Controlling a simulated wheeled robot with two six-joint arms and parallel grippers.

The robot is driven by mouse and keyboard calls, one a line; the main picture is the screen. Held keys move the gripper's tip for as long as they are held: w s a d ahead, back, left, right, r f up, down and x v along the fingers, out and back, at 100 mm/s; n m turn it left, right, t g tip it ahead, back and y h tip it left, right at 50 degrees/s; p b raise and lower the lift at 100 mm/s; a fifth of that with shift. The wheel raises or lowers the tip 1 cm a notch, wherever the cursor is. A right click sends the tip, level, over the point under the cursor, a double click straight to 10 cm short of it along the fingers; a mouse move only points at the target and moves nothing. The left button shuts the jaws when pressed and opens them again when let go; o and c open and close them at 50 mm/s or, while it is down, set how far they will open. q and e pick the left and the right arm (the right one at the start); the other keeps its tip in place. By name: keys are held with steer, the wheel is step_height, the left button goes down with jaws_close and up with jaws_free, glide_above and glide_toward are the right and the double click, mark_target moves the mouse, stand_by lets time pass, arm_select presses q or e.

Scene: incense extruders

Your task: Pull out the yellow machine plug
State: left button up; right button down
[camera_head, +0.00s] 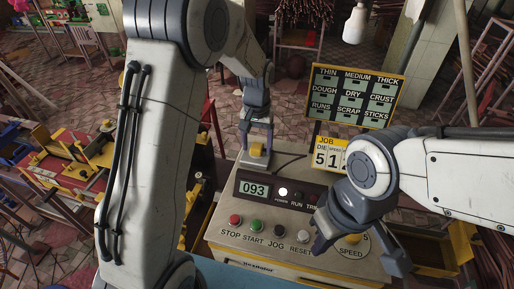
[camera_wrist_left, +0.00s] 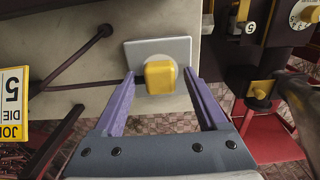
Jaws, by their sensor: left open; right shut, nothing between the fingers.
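The yellow plug (camera_head: 256,150) sits at the back of the control console, below my left gripper (camera_head: 257,138). In the left wrist view the yellow plug (camera_wrist_left: 160,77) is a block on a round pale base, set against a light grey plate (camera_wrist_left: 178,47). My left gripper (camera_wrist_left: 159,76) is open there, one purple finger on each side of the plug, with visible gaps. My right gripper (camera_head: 322,238) is shut and empty over the console's front right, partly covering the panel.
The console (camera_head: 222,228) has a display reading 093, several buttons and a speed dial. A JOB sign (camera_head: 327,153) and a larger label board (camera_head: 352,95) stand behind it. A dark cable (camera_wrist_left: 70,87) runs left of the plate. A red and yellow machine (camera_head: 75,165) stands left.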

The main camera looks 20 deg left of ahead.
mark_target(257, 146)
arm_select(q)
jaws_close()
steer(key=shift+r, duration=0.1)
steer(key=shift+r+p, duration=2.65)
steer(key=shift+r, duration=0.3)
